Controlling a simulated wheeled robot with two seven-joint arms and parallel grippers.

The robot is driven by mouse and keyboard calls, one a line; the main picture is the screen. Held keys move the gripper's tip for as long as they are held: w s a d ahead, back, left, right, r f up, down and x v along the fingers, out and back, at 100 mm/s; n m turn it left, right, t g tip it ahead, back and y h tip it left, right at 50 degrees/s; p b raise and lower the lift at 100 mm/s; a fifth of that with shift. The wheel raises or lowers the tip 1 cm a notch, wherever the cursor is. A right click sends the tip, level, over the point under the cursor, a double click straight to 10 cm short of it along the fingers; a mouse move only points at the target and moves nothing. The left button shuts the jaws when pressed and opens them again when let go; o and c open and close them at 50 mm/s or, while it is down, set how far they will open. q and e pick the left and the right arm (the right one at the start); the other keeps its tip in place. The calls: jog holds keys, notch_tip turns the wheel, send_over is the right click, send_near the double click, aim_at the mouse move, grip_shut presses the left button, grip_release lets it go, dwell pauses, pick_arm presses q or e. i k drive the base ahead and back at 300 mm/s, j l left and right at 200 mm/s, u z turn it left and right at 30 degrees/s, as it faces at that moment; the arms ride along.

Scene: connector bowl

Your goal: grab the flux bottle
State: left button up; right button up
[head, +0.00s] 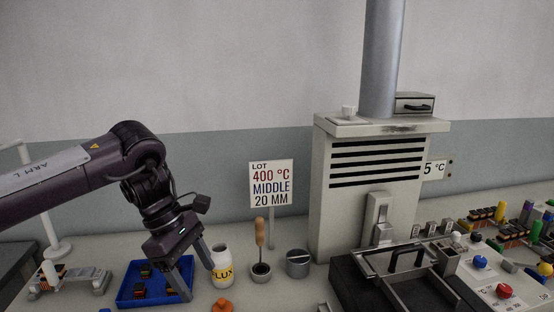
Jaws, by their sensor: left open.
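The flux bottle (222,272) is a small white bottle with a yellow label, of which "LUX" shows. It stands upright on the bench at the lower middle. My left gripper (200,284) comes in from the left and points down, just left of the bottle. Its two fingers are spread apart with nothing seen between them. One finger ends over the right side of the blue tray, the other close beside the bottle's left side. I cannot tell whether that finger touches it. My right gripper is out of view.
A blue tray (124,296) with dark and orange parts lies left of the bottle. An orange piece (222,306) lies in front. A large machine (368,190) stands right.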

aim_at(223, 275)
jog(key=k+l, duration=0.2)
jog(key=k, duration=0.3)
jog(key=k+l, duration=0.25)
jog(key=k, duration=0.25)
